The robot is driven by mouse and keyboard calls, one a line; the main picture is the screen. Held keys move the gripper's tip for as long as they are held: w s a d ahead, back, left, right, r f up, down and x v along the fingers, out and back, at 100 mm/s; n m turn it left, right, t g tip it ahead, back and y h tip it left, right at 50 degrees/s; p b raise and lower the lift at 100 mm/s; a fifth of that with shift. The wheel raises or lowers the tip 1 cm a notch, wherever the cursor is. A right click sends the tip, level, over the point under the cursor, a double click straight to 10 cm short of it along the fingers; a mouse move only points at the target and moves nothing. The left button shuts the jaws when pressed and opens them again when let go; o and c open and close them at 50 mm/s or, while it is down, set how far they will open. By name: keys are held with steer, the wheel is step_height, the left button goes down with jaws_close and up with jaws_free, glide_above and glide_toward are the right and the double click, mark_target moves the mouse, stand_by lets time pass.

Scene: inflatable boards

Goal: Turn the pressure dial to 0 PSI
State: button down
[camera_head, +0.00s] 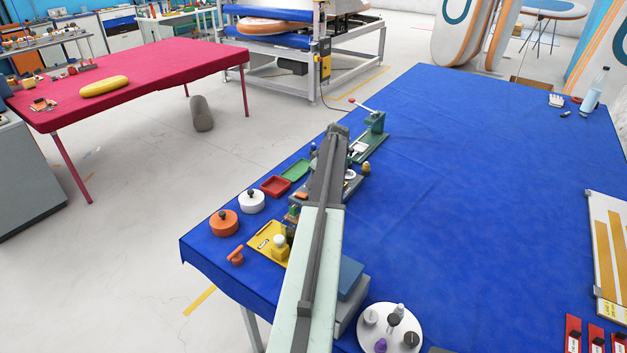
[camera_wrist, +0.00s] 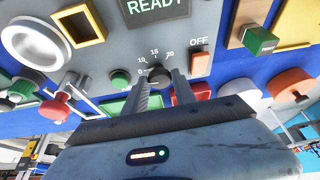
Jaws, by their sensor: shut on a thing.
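The dark round pressure dial (camera_wrist: 157,71) shows in the wrist view on a grey panel, with 0, 10, 15 and 20 printed around its upper side. My gripper (camera_wrist: 161,77) has one finger on each side of the dial and is shut on it. The dial's lower part is partly hidden by the fingers, and I cannot tell which number it points to. A screen (camera_wrist: 155,6) above it reads READY. In the head view my arm lies across the panel and hides the dial.
Beside the dial are a green button (camera_wrist: 121,80) and an orange switch (camera_wrist: 200,63) marked OFF. A red knob (camera_wrist: 55,107) and a yellow frame (camera_wrist: 86,26) are farther left.

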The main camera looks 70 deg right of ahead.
steer(key=shift+s+d+n+y, duration=0.15)
steer(key=shift+n+y, duration=0.65)
steer(key=shift+n, duration=1.2)
steer(key=c, duration=1)
jaws_free()
steer(key=shift+c, duration=0.2)
steer(key=shift+r, duration=0.1)
steer(key=p+v, duration=0.7)
steer(key=shift+r, duration=0.3)
steer(key=shift+s, duration=0.15)
